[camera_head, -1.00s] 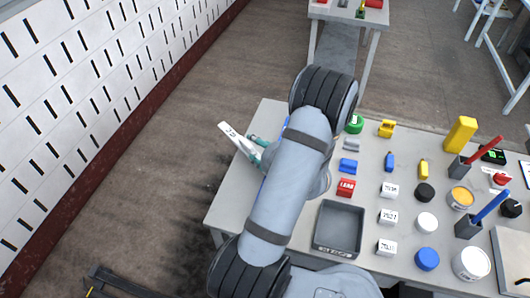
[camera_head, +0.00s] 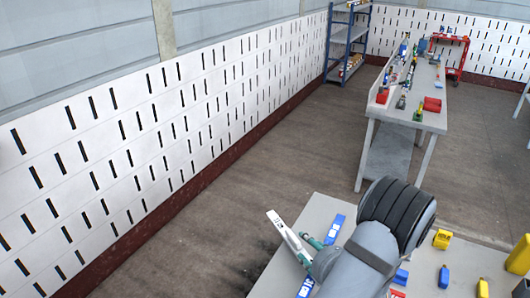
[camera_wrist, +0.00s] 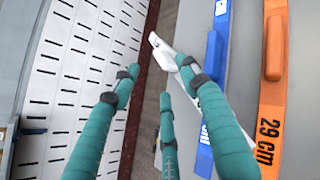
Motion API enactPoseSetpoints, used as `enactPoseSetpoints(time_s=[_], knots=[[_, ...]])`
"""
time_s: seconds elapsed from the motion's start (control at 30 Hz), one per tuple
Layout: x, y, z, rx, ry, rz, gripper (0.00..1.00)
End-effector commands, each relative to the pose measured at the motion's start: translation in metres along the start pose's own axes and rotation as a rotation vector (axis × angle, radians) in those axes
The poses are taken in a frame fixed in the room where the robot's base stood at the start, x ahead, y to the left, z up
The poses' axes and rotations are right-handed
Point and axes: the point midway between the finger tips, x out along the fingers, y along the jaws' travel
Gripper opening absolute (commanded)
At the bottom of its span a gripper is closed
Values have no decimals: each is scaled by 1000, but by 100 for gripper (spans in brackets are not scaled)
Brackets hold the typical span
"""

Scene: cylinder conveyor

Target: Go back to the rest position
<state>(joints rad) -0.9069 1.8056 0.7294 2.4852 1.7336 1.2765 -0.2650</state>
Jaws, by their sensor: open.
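My gripper (camera_head: 304,248) has teal fingers and is at the left edge of the near table (camera_head: 322,207), at the end of my grey arm. In the wrist view its fingers (camera_wrist: 158,78) are spread open. A white bar (camera_head: 285,232) with dark markings is beside the fingertips. In the wrist view the white bar (camera_wrist: 162,50) runs behind the right finger, which hides part of it; whether they touch I cannot tell.
A blue bar (camera_wrist: 216,50) and an orange bar (camera_wrist: 270,110) marked "29 cm" lie right of the fingers. Yellow blocks (camera_head: 442,239) and blue blocks stand right of my arm. A white slotted wall (camera_head: 120,150) runs along the left. A second table (camera_head: 400,108) stands farther back.

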Motion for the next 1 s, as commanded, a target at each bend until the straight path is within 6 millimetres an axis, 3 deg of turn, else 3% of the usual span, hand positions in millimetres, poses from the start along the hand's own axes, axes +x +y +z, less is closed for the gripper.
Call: enactPoseSetpoints(time_s=[0.47,0.7,1.0], knots=[[101,2,-1,0,1,3,45],[84,4,25,-2,-3,-1,45],[78,6,34,0,-1,0,45]])
